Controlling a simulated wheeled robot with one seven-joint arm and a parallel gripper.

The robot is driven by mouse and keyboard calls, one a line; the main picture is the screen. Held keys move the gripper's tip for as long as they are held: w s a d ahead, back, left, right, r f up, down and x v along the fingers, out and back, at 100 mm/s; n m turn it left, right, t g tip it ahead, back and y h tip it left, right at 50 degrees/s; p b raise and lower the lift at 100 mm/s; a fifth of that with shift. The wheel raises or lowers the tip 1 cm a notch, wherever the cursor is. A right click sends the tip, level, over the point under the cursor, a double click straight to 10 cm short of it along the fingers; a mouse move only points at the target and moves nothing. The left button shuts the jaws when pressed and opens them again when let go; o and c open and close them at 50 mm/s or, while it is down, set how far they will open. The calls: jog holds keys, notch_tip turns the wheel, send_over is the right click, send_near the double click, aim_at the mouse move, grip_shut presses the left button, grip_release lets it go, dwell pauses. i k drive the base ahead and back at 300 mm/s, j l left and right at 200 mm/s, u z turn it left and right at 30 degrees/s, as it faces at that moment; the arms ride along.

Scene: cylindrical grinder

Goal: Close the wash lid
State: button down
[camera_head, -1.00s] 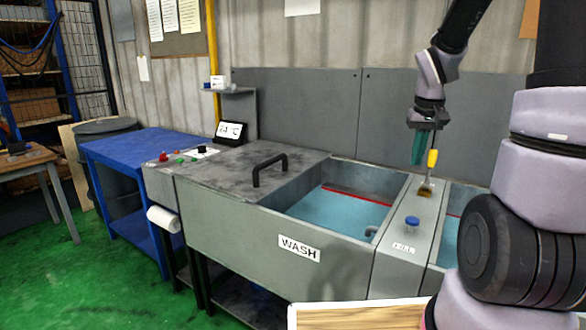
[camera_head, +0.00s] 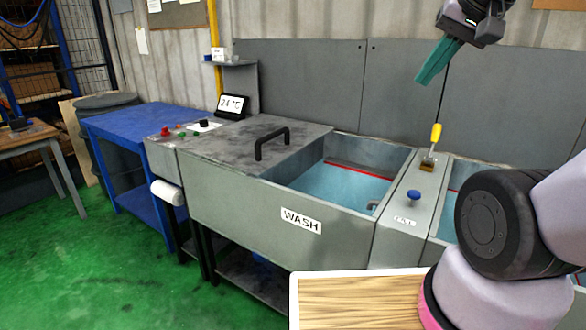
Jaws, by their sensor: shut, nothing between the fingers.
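The wash lid (camera_head: 225,143) is a dark grey flat plate with a black arched handle (camera_head: 272,142). It lies flat over the left part of the wash tank (camera_head: 250,205), which carries a WASH label. The right part of the tank is uncovered and shows blue liquid (camera_head: 345,188). My gripper (camera_head: 425,78), with teal fingers, is shut and empty. It is up in the air at the upper right, in front of the grey back panel, well right of and above the lid handle.
A yellow-handled brush (camera_head: 433,140) and a blue knob (camera_head: 413,196) are on the divider right of the tank. A second basin lies further right. A small display (camera_head: 232,104) stands behind the lid. A blue table (camera_head: 135,140) is left. A wooden board (camera_head: 360,300) is at the front.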

aim_at(260, 128)
jog(key=i+j+u, duration=0.3)
jog(key=j, duration=0.2)
jog(key=i+j+u, duration=0.3)
jog(key=j, duration=0.2)
jog(key=i, duration=0.05)
